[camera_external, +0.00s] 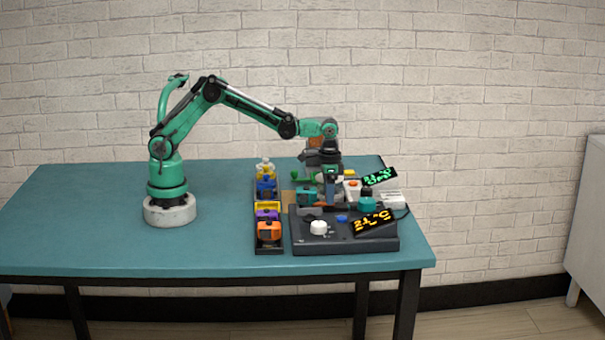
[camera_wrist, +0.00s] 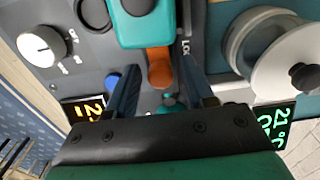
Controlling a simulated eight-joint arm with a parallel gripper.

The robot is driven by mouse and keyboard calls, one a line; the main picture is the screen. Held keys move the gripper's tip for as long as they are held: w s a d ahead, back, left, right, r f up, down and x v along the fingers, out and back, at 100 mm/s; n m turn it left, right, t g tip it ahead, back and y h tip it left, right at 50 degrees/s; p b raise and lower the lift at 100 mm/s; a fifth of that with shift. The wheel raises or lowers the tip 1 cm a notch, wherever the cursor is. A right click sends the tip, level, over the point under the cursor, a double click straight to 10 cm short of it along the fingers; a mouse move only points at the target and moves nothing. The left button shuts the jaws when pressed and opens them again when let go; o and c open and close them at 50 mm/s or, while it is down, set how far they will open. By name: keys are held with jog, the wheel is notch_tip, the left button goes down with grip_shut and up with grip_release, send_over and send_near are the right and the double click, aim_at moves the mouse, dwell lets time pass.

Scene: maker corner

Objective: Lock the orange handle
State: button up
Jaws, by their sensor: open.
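The orange handle (camera_wrist: 160,67) shows in the wrist view, extending from a teal block (camera_wrist: 143,22) on the grey control panel (camera_wrist: 92,50). My gripper (camera_wrist: 160,63) is open, with one finger on each side of the handle. I cannot tell whether either finger touches it. Partly hidden lettering beginning "LO" is printed on the panel to the right of the handle. In the external view, my gripper (camera_external: 331,203) points down over the panel, and the arm and nearby parts hide much of the handle.
A white dial (camera_external: 318,227), a blue button (camera_external: 341,219) and an orange-lit display (camera_external: 373,222) are on the panel. A green-lit display (camera_external: 379,177) stands behind. A dark rack (camera_external: 269,250) with coloured blocks lies left of the panel. The table's left part (camera_external: 90,220) is clear.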

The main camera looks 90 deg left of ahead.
jog(key=shift+r, duration=2.95)
jog(key=shift+s+r, duration=0.1)
jog(key=shift+r, duration=0.05)
jog(key=s+a+t, duration=0.3)
jog(key=s, duration=0.5)
jog(key=s+a+r+t, duration=0.1)
jog(key=s+a+t, duration=0.2)
jog(key=s, duration=0.4)
jog(key=shift+s+r+t, duration=0.25)
jog(key=shift+s+t, duration=0.1)
jog(key=shift+t, duration=0.25)
